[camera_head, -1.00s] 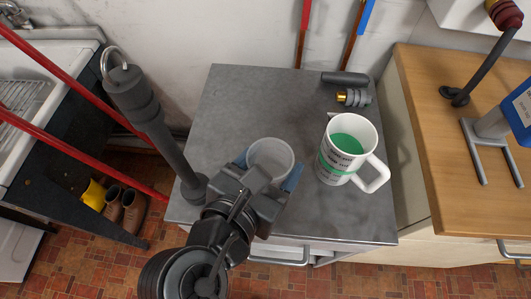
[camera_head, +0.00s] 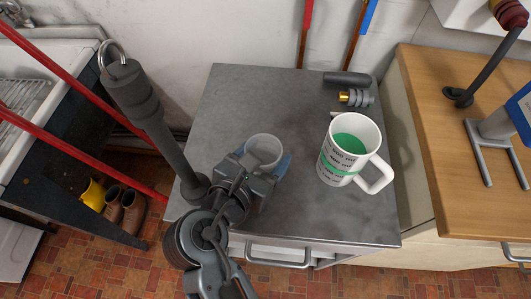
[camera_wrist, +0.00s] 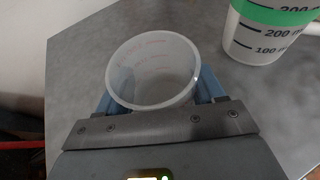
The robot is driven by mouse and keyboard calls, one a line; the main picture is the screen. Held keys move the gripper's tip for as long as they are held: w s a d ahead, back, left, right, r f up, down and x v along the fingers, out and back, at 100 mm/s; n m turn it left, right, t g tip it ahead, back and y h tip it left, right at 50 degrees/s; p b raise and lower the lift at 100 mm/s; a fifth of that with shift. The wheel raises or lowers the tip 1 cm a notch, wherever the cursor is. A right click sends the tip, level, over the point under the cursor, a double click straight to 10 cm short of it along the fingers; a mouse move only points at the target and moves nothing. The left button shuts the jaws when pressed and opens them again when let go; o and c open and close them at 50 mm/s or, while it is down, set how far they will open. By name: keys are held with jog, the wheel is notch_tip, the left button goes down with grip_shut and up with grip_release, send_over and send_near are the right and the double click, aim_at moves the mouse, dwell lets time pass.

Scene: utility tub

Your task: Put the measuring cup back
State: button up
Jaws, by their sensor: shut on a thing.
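The measuring cup (camera_head: 264,149) is a small, whitish translucent cup with an open top. It is upright over the left-middle part of the grey metal cabinet top (camera_head: 235,105). My gripper (camera_head: 261,164) is shut on it, with blue fingers on both sides of the cup. In the wrist view the cup (camera_wrist: 153,72) shows faint red markings inside and looks empty. Its base is hidden, so I cannot tell whether it touches the top.
A larger white jug (camera_head: 345,155) with green contents, black markings and a handle stands to the right. A dark cylinder (camera_head: 346,78) and a grey fitting (camera_head: 357,98) lie at the back right. A dark post (camera_head: 160,125) rises at the left. The back left is clear.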

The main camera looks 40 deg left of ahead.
jog(key=shift+f, duration=0.15)
jog(key=o, duration=1.1)
jog(key=shift+s+r, duration=0.1)
jog(key=shift+r, duration=0.1)
jog(key=v, duration=1.1)
jog(key=shift+s+r, duration=0.2)
jog(key=shift+s, duration=0.15)
